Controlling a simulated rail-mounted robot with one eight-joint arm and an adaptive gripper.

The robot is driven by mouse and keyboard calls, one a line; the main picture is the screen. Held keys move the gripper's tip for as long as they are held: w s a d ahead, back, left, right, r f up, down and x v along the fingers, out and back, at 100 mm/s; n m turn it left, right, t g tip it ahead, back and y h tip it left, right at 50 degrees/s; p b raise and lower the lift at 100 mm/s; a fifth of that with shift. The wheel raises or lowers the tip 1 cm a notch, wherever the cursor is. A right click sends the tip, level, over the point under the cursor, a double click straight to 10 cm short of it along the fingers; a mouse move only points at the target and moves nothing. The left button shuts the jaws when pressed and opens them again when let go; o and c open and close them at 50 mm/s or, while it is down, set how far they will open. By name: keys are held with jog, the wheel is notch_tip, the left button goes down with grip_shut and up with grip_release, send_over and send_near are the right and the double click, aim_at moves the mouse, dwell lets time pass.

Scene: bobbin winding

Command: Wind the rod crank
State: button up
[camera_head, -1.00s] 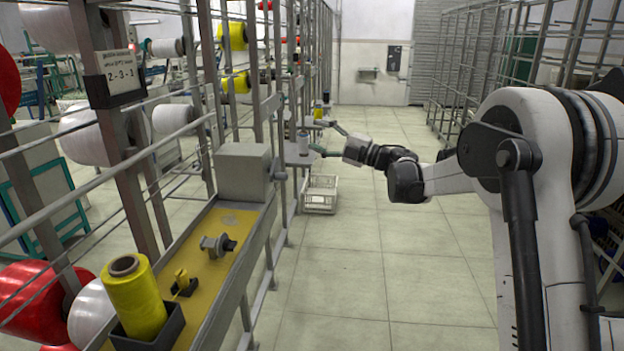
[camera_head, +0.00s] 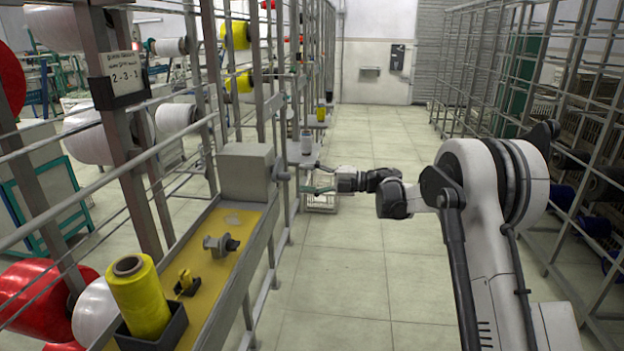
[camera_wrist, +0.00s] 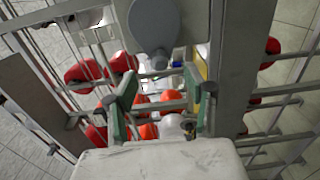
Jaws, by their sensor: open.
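The grey winder box (camera_head: 246,172) sits at the far end of a yellow-topped shelf on the frame at left. Its crank (camera_head: 281,176) sticks out from the box's right side. In the wrist view, a grey rounded crank part (camera_wrist: 155,24) with a short rod shows at the top, beyond the fingers. My gripper (camera_head: 312,181) is open, to the right of the crank and apart from it in the head view. Its green-padded fingers also show in the wrist view (camera_wrist: 158,98), with nothing held between them.
A yellow thread cone (camera_head: 140,300) stands in a dark holder at the shelf's near end. The aisle floor is clear.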

jog(key=shift+w+a+p, duration=0.15)
jog(key=shift+a+p, duration=0.05)
jog(key=shift+a, duration=0.9)
jog(key=shift+w+a+p, duration=0.1)
jog(key=shift+a+p, duration=0.05)
jog(key=shift+a, duration=0.95)
jog(key=shift+a, duration=0.15)
jog(key=shift+c, duration=0.5)
jog(key=c, duration=0.4)
jog(key=shift+n+b, duration=0.3)
jog(key=n+b, duration=0.6)
jog(key=n, duration=1.9)
jog(key=shift+n, duration=0.4)
